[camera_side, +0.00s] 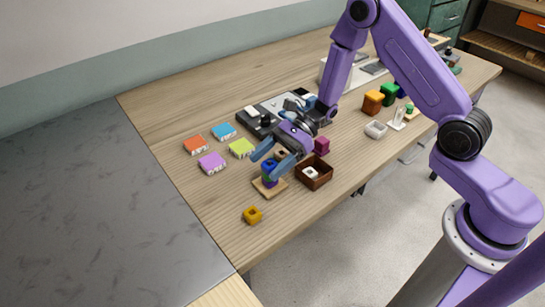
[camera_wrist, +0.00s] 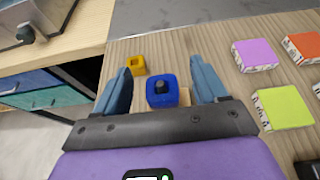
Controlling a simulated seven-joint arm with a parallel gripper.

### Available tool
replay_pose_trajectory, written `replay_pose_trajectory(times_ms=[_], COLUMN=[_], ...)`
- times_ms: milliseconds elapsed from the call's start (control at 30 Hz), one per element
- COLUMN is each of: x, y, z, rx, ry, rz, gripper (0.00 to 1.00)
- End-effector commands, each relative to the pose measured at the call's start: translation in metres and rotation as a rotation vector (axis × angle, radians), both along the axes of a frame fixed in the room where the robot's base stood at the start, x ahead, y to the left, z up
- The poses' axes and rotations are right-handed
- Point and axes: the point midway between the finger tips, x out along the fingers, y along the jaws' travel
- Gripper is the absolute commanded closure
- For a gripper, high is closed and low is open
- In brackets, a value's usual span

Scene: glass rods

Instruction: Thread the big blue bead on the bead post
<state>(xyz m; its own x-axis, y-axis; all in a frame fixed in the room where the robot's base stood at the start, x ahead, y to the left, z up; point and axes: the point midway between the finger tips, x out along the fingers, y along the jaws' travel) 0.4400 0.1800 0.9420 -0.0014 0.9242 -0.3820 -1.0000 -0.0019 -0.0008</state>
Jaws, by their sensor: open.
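The big blue bead (camera_wrist: 151,97) is around the bead post (camera_wrist: 161,86), whose dark tip shows in the bead's hole in the wrist view. In the side view the blue bead (camera_side: 268,164) sits high on the post, above something green and dark blue, over a small wooden base (camera_side: 269,188). My gripper (camera_wrist: 160,66) is open, with one blue finger on each side of the bead and visible gaps between. In the side view my gripper (camera_side: 271,160) is just above and around the post's top. The lower post is partly hidden.
A yellow bead (camera_side: 252,215) lies in front of the post. A brown box (camera_side: 318,183) holding a white piece stands close on the right, with a magenta block (camera_side: 322,145) behind it. Orange, blue, purple and green tiles (camera_side: 241,148) lie to the left. The table's front left is clear.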

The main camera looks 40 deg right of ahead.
Motion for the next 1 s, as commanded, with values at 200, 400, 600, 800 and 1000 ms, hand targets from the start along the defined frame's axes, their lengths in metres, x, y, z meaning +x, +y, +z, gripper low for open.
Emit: replay_pose_trajectory(times_ms=[200, 400, 600, 800, 1000], x=[0.001, 0.002, 0.002, 0.001, 0.001], y=[-0.016, -0.053, -0.093, -0.129, -0.153], z=[0.007, 0.022, 0.038, 0.053, 0.063], rx=[0.001, 0.0, 0.0, 0.0, 0.0], ry=[-0.002, -0.004, -0.004, -0.002, -0.002], rz=[-0.003, -0.006, -0.006, -0.003, -0.001], gripper=[0.28, 0.28, 0.28, 0.28, 0.28])
